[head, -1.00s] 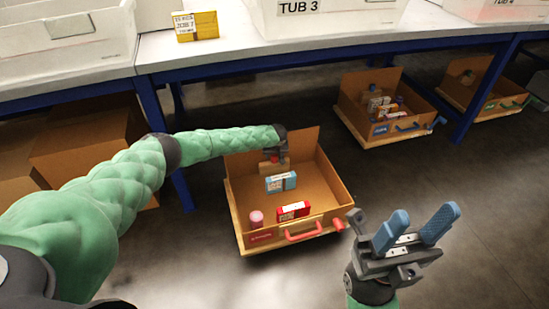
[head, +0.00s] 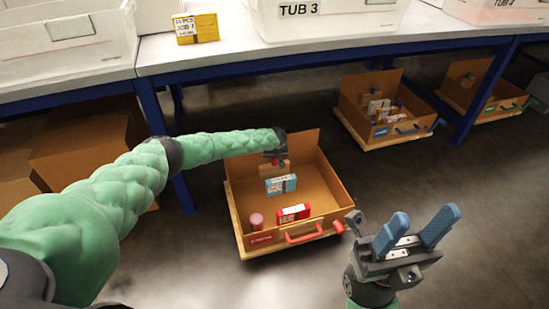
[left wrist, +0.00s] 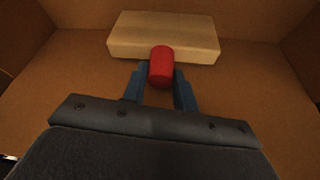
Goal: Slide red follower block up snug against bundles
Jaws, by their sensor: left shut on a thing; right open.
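The follower is a pale wooden block (left wrist: 165,38) with a red knob (left wrist: 161,66) on it, standing in the near cardboard tray (head: 319,178). In the left wrist view my left gripper (left wrist: 160,88) has its blue fingers on either side of the knob, shut on it. In the head view my left gripper (head: 274,157) reaches down at the tray's back, partly covering the follower. A light-blue bundle (head: 281,184) stands just in front of the follower; I cannot tell if they touch. A red bundle (head: 293,213) is nearer the tray's front. My right gripper (head: 414,232) is open and empty.
A pink cylinder (head: 256,221) stands at the tray's front left corner. The tray's front has a red handle (head: 303,233). A table (head: 230,55) with white tubs and a yellow box (head: 197,28) stands behind.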

